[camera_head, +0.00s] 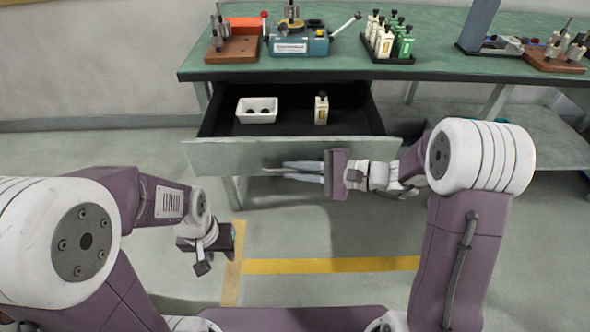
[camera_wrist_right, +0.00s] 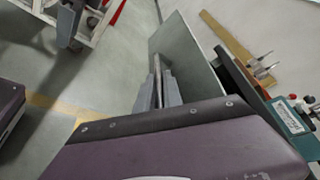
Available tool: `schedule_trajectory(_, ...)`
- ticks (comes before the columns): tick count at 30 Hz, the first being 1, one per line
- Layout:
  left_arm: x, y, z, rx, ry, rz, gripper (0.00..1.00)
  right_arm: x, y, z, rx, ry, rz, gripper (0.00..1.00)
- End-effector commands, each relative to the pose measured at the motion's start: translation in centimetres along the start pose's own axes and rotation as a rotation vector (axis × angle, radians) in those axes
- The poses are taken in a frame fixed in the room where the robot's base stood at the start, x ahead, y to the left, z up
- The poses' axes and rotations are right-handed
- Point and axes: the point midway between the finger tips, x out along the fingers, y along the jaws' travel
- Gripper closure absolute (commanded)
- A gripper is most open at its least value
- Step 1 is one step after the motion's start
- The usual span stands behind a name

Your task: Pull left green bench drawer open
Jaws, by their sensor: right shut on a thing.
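The left green bench drawer (camera_head: 225,155) stands pulled out, with its dark interior in view. It holds a white tray (camera_head: 257,104) with two dark round things and a small cream bottle (camera_head: 321,109) with a dark cap. My right gripper (camera_head: 285,171) is at the drawer's front face, shut on the drawer handle (camera_head: 270,169). In the right wrist view the fingers (camera_wrist_right: 158,88) close around the handle beside the grey front panel (camera_wrist_right: 180,50). My left gripper (camera_head: 205,262) hangs apart over the floor at lower left; its finger opening is not clear.
The green bench top (camera_head: 430,65) above carries a winding fixture (camera_head: 298,42), a brown block with metal pins (camera_head: 232,48), and a black rack of bottles (camera_head: 388,58). A lower shelf (camera_head: 545,140) lies at right. The floor before the drawer is clear.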

Motion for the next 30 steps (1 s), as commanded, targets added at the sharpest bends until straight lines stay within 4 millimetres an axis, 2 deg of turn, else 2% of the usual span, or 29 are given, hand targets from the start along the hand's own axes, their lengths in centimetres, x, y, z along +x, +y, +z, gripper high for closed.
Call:
schedule_trajectory(7,0.0,0.0,0.0,0.0,0.0,0.0,0.64,0.0,0.0,0.0,0.0,0.0,0.001,1.0)
schedule_trajectory(8,0.0,0.0,0.0,0.0,0.0,0.0,0.64,0.0,0.0,0.0,0.0,0.0,0.001,0.81)
schedule_trajectory(19,-0.2,0.0,0.0,0.0,0.0,0.0,0.64,-0.3,-0.1,0.0,0.0,0.001,-0.001,0.8)
schedule_trajectory(23,-0.9,0.0,-0.1,0.0,0.0,0.0,0.64,-2.0,-0.3,0.0,0.002,0.005,-0.002,0.8)
schedule_trajectory(30,-2.5,0.1,-0.3,0.0,0.0,0.0,0.64,-6.3,-0.3,0.1,0.002,0.005,-0.002,0.8)
